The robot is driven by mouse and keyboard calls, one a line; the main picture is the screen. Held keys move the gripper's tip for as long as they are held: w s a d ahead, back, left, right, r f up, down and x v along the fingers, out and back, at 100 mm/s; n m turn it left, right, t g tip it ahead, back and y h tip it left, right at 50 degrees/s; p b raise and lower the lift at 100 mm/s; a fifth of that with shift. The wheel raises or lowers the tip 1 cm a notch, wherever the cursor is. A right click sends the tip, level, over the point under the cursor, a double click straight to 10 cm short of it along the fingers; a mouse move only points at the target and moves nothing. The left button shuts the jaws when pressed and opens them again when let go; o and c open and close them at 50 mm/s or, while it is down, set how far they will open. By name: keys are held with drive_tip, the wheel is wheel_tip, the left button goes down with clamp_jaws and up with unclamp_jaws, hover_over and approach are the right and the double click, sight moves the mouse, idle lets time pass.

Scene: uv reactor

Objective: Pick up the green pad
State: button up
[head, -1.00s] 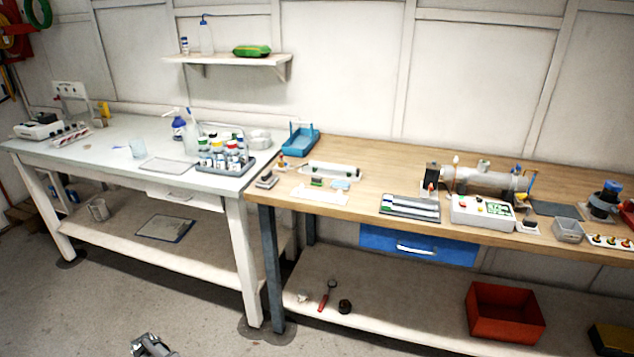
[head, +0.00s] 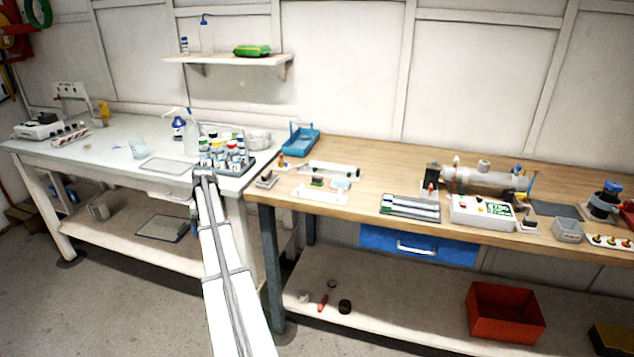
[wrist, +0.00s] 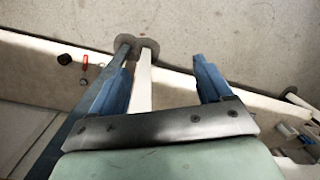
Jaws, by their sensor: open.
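The green pad (head: 317,182) is a small dark green piece on the wooden bench, at the front of a long white holder (head: 332,170). A pale blue pad (head: 340,184) lies just right of it. The green pad does not show in the wrist view. My gripper (wrist: 164,78) shows in the wrist view with two blue fingers wide apart and nothing between them. It points down toward the floor and bench legs. In the head view my arm rises in front of the white bench, left of the green pad; its fingers cannot be made out clearly there.
A tray of bottles (head: 236,167) stands at the white bench's right end. A blue carrier (head: 303,140) is behind the white holder. A grey rack (head: 410,208) and a tube reactor (head: 485,180) stand to the right. Wood between holder and rack is clear.

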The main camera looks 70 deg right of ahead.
drive_tip(key=s+d+r+m, duration=0.1)
drive_tip(key=s+d+r, duration=0.2)
drive_tip(key=d+r, duration=0.2)
drive_tip(key=s+d+r+m, duration=0.1)
drive_tip(key=s+d+r, duration=0.2)
drive_tip(key=d+r, duration=0.3)
drive_tip(key=s+d+r+t+h, duration=0.1)
drive_tip(key=s+d+r, duration=0.3)
drive_tip(key=r, duration=0.3)
drive_tip(key=shift+d+r+m, duration=0.2)
drive_tip(key=shift+d+m, duration=0.2)
drive_tip(key=shift+d, duration=0.45)
drive_tip(key=s+d+r+m, duration=0.1)
drive_tip(key=s+d+r, duration=0.35)
drive_tip(key=s, duration=0.35)
wheel_tip(320, 180, up, 2)
drive_tip(key=m+g, duration=0.1)
drive_tip(key=m, duration=0.1)
hover_over(317, 176)
drive_tip(key=shift+h, duration=0.3)
wheel_tip(317, 176, down, 13)
drive_tip(key=shift+f, duration=0.1)
drive_tip(key=shift+c, duration=0.4)
drive_tip(key=c, duration=1)
